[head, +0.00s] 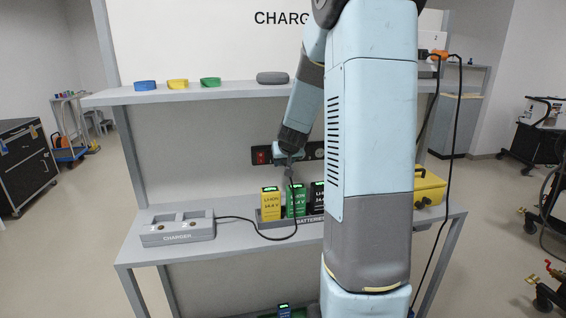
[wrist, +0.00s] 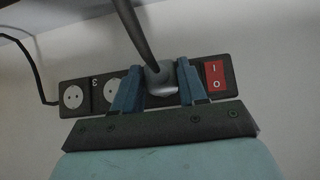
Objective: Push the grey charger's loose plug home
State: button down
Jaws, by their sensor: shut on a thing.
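The grey charger (head: 178,228) sits on the left of the bench, with two empty-looking bays. Its dark cable runs right, past the battery tray, and up to the wall. The grey plug (wrist: 161,76) is between my gripper's two blue fingers (wrist: 158,88), with its cable leading up out of the wrist view. My gripper (head: 289,160) is shut on the plug at the black socket strip (wrist: 98,92), beside the red switch (wrist: 215,74). The strip also shows in the head view (head: 259,156). How deep the plug sits is hidden.
The battery tray (head: 268,223) holds yellow, green and black batteries below my gripper. A yellow box (head: 430,188) stands at the right. The shelf (head: 225,91) overhangs the strip. An orange plug (head: 438,54) with dark cables hangs at the upper right.

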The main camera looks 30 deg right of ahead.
jog(key=shift+w, duration=0.1)
dwell(0.3)
jog(key=c, duration=0.5)
grip_release()
jog(key=shift+r, duration=0.1)
jog(key=v, duration=1.3)
jog(key=s+a+r+n+g+y, duration=0.15)
jog(key=s+a+r, duration=0.25)
jog(key=s+a, duration=0.8)
jog(key=shift+n+g+y, duration=0.45)
jog(key=shift+n+g, duration=0.1)
jog(key=shift+n, duration=0.3)
jog(key=s+a, duration=0.1)
jog(key=s, duration=0.3)
jog(key=s+a, duration=0.2)
jog(key=s, duration=0.3)
jog(key=s+a, duration=0.2)
jog(key=s, duration=0.3)
jog(key=shift+s+f, duration=0.1)
jog(key=shift+f, duration=0.05)
